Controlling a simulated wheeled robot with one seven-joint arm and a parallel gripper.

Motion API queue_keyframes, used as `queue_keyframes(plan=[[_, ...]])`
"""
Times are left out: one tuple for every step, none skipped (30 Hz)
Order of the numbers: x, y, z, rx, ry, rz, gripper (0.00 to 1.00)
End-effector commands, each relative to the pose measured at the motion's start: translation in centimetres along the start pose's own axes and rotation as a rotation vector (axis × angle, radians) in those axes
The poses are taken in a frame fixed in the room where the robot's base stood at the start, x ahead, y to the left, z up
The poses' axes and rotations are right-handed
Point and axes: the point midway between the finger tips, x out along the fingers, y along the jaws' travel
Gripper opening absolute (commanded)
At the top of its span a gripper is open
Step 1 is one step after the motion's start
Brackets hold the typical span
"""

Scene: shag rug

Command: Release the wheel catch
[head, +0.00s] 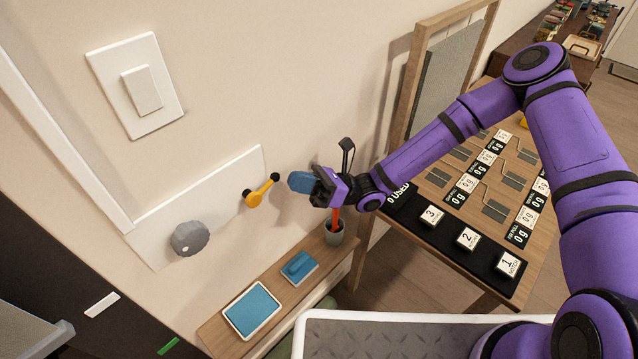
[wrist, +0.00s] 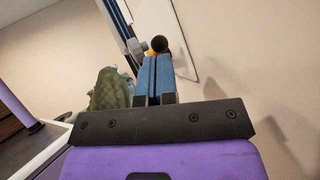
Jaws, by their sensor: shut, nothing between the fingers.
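A white panel (head: 160,212) on the wall carries a round grey wheel (head: 189,238) and a yellow lever (head: 259,193) with black ends, likely the catch. The lever slants up to the right, apart from the wheel. My gripper (head: 292,181) is shut and empty, its blue fingertips just right of the lever's upper black knob (head: 276,177). In the wrist view the fingers (wrist: 155,65) are pressed together and the black knob (wrist: 159,44) shows just beyond their tips. I cannot tell whether they touch. Most of the lever is hidden there.
A white wall switch (head: 142,90) is above the panel. Below is a wooden shelf (head: 226,342) with a blue tray (head: 252,310), a blue block (head: 298,267) and a grey cup (head: 334,233). A wooden table (head: 463,283) with numbered tags stands to the right, under my arm.

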Motion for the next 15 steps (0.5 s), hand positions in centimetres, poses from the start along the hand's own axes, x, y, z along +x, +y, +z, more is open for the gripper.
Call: queue_keyframes(plan=[[0.7,0.0,0.0,0.001,0.0,0.002,0.0],[1.0,0.0,0.0,0.0,0.0,0.002,0.0],[1.4,0.0,0.0,0.0,0.001,0.002,0.0],[1.7,0.0,0.0,0.001,0.001,0.001,0.0],[1.9,0.0,0.0,0.001,0.001,0.001,0.0],[2.1,0.0,0.0,0.001,0.001,0.0,0.0],[2.2,0.0,0.0,0.0,0.0,0.0,0.0],[2.3,0.0,0.0,0.0,0.0,0.0,0.0],[2.4,0.0,0.0,0.0,0.0,0.0,0.0],[2.4,0.0,0.0,0.0,0.0,0.0,0.0],[2.5,0.0,0.0,0.0,0.0,0.0,0.0],[2.5,0.0,0.0,0.0,0.0,0.0,0.0],[2.5,0.0,0.0,0.0,0.0,0.0,0.0],[2.5,0.0,0.0,0.0,0.0,0.0,0.0],[2.5,0.0,0.0,0.0,0.0,0.0,0.0]])
